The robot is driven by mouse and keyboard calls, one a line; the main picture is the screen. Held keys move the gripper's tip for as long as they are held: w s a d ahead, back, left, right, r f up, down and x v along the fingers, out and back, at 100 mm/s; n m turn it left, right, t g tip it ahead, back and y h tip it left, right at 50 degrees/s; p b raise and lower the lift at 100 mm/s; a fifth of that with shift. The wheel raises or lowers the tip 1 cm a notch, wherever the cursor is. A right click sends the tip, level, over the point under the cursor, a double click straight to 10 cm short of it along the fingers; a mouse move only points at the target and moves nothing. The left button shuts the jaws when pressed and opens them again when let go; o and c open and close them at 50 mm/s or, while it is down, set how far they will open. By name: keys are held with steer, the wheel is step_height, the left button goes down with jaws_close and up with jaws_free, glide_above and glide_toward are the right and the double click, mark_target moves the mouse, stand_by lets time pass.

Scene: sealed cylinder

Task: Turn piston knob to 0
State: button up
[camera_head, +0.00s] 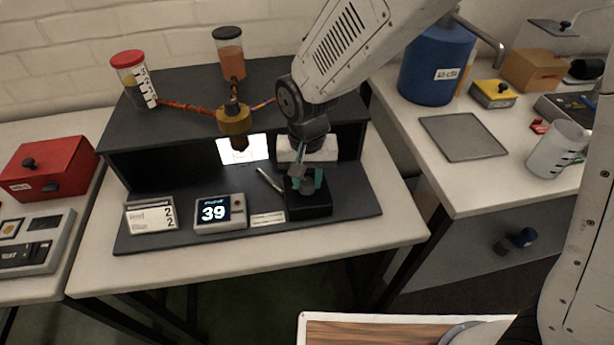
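The piston knob (307,188) appears as a small grey part on top of a black block (310,207) at the right end of the dark stand. My gripper (306,182) points down over this block, its two teal fingertips on either side of the knob. The fingers are apart, but I cannot tell whether they touch the knob. My gripper hides most of the knob, and no knob marking is readable. A display box (220,213) to the left shows 39.
A dark shelf (180,138) stands behind, carrying two capped cylinders (133,79) (230,52) with orange tubing to a brass fitting (234,118). A card (150,217) and a pen-like tool (270,181) lie nearby. A blue drum (436,65) stands on the right table.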

mark_target(308, 183)
steer(key=shift+n, duration=0.4)
steer(key=n, duration=0.4)
steer(key=shift+n, duration=2.5)
steer(key=o, duration=1)
step_height(308, 183, up, 8)
steer(key=shift+f, duration=0.1)
steer(key=shift+d, duration=0.1)
